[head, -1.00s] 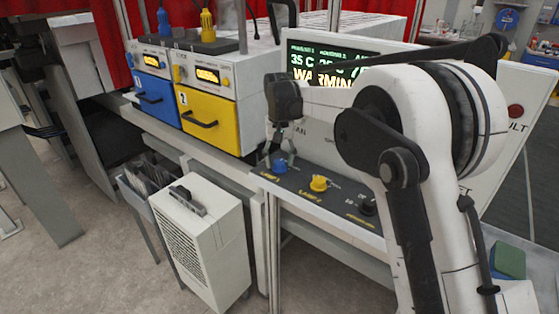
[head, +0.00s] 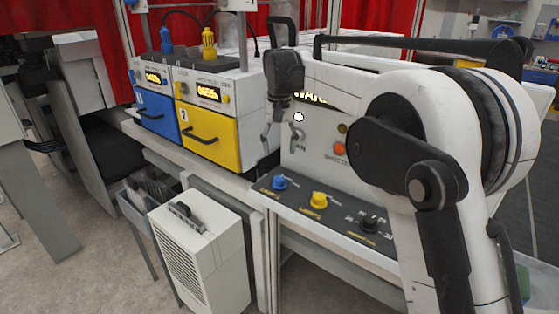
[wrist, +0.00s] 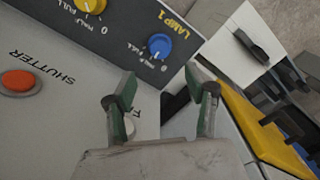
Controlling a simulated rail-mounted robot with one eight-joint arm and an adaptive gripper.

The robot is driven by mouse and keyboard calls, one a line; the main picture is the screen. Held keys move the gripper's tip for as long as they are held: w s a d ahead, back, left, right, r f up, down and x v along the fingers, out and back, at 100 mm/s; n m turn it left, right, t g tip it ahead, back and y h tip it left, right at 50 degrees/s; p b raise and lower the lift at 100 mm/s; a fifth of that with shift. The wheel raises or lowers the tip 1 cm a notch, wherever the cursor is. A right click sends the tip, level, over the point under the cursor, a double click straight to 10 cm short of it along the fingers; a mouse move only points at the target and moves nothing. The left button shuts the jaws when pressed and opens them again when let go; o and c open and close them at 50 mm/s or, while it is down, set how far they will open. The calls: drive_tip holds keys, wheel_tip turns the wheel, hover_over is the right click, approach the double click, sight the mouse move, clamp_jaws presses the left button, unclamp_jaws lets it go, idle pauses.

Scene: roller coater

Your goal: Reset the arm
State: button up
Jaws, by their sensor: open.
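My gripper (head: 281,138) is open and empty, pointing down in front of the control panel's upright face, above the knob shelf. In the wrist view its two fingers (wrist: 165,95) are spread apart with nothing between them. The blue LAMP 1 knob (head: 279,183) is below the fingers and apart from them; it also shows in the wrist view (wrist: 160,45). The yellow knob (head: 318,200) and black knob (head: 370,222) stand to its right on the shelf. My arm hides most of the panel's display.
The blue drawer unit (head: 157,115) and yellow drawer unit (head: 210,138) stand left of my gripper. A white box unit (head: 200,250) is below on the floor side. An orange shutter button (head: 339,149) is on the panel, right of my gripper.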

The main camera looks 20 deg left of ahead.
drive_tip(key=shift+r, duration=0.7)
drive_tip(key=shift+d, duration=0.1)
drive_tip(key=s+d+r+m+t+b, duration=0.15)
drive_tip(key=s+d, duration=0.25)
drive_tip(key=d, duration=0.5)
drive_tip(key=s+d+r+t+y, duration=0.1)
drive_tip(key=s+d+r, duration=0.25)
drive_tip(key=d, duration=0.55)
drive_tip(key=s+d+r+m+t+b, duration=0.1)
drive_tip(key=s+d+r, duration=0.1)
drive_tip(key=s+d, duration=0.5)
drive_tip(key=s+d+f+m+t, duration=0.1)
drive_tip(key=s+d+f+t, duration=0.1)
drive_tip(key=s+d+f, duration=0.5)
drive_tip(key=s+d+f+m+t+h+b, duration=0.1)
drive_tip(key=s+d+f, duration=0.6)
drive_tip(key=s+d, duration=0.4)
drive_tip(key=shift+s+d+f+t, duration=0.25)
drive_tip(key=shift+s+t, duration=0.1)
drive_tip(key=shift+s, duration=0.7)
